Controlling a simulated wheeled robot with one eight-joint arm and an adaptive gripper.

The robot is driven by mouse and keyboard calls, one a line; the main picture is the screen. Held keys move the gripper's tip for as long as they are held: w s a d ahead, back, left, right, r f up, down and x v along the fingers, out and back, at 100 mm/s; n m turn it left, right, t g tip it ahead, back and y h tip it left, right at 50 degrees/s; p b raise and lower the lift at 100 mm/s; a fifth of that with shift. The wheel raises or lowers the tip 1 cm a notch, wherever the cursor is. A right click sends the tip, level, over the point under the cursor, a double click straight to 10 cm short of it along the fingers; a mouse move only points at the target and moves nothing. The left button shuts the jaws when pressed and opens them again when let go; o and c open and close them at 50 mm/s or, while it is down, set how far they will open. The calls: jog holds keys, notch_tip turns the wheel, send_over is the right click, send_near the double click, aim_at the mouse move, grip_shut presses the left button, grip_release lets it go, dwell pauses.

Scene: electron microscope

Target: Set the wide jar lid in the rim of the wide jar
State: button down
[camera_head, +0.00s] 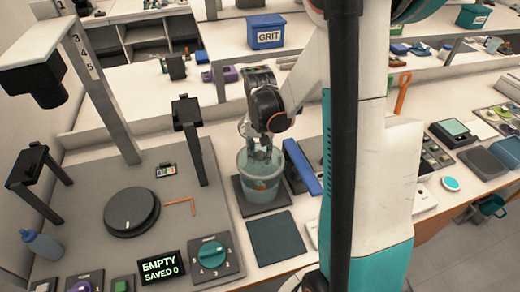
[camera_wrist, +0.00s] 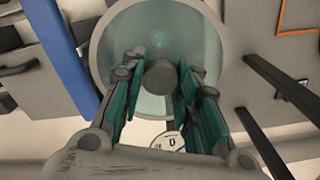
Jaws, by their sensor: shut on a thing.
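The wide jar (camera_head: 261,189) is a clear, teal-tinted vessel with an orange mark, upright on a dark square pad. My gripper (camera_head: 263,155) points down at the jar's mouth. In the wrist view, my gripper (camera_wrist: 160,85) is shut on the dark round knob of the wide jar lid (camera_wrist: 160,77). The lid's disc is hard to tell apart from the jar's teal inside. The jar's pale round rim (camera_wrist: 101,50) surrounds the fingers in that view. The fingers hide part of the mouth, so I cannot tell whether the lid is seated or just above the rim.
A blue bar (camera_head: 302,167) stands close to the jar's right. A dark post (camera_head: 188,140) rises to its left. A dark square mat (camera_head: 275,240) lies in front, beside a teal dial (camera_head: 211,254). A blue GRIT bin (camera_head: 266,32) sits on the shelf behind.

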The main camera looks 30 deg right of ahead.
jog(key=shift+f+b, duration=2.45)
jog(key=shift+f, duration=0.9)
jog(key=shift+f+b, duration=0.35)
jog(key=c, duration=1.1)
grip_release()
jog(key=shift+r, duration=0.1)
notch_tip(320, 180, up, 12)
jog(key=shift+f, duration=0.1)
